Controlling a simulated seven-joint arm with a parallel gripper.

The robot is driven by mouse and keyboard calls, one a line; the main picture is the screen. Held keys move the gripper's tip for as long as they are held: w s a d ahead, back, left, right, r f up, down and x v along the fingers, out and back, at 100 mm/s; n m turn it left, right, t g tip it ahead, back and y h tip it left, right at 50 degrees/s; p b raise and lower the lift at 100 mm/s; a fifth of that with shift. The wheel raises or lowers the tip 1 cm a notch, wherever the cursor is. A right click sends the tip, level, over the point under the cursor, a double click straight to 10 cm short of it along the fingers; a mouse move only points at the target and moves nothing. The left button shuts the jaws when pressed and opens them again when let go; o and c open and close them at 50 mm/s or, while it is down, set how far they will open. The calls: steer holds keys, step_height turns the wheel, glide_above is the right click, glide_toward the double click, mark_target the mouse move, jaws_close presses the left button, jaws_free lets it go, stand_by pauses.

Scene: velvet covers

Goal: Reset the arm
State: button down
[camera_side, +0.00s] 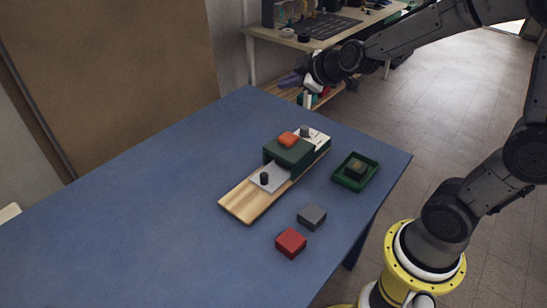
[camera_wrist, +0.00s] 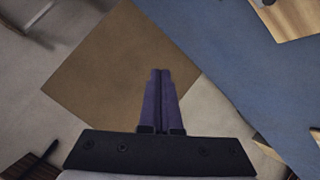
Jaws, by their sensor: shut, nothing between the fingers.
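My gripper (camera_side: 308,98) is held up in the air past the far right edge of the blue table in the side view, away from the objects. In the wrist view my gripper (camera_wrist: 160,75) has its two purple fingers together with nothing between them. A wooden board (camera_side: 247,202) lies on the table with a dark green cover block (camera_side: 290,154) on it. An orange block (camera_side: 288,139) rests on top of the cover. A light plate with a dark knob (camera_side: 265,178) sits at the cover's near side, and a white plate with a grey knob (camera_side: 316,137) at its far side.
A green tray (camera_side: 345,182) holding a dark block (camera_side: 356,169) stands right of the board. A grey block (camera_side: 312,217) and a red block (camera_side: 291,243) lie near the front edge. The blue table's (camera_side: 130,215) left side is clear. A cluttered workbench (camera_side: 320,40) stands behind.

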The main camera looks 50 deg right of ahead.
steer(key=s+a+r+y, duration=0.1)
steer(key=s+a+r, duration=0.25)
steer(key=s, duration=0.35)
steer(key=s+a+r+y, duration=0.2)
steer(key=s+a+r, duration=0.15)
steer(key=s, duration=0.35)
steer(key=s+f+m+g+h, duration=0.1)
steer(key=s+f+m+g, duration=0.4)
steer(key=s, duration=0.7)
step_height(320, 180, down, 2)
steer(key=shift+s+d+f+m+g, duration=0.2)
steer(key=shift+d+m+g, duration=0.15)
steer(key=shift+m, duration=0.35)
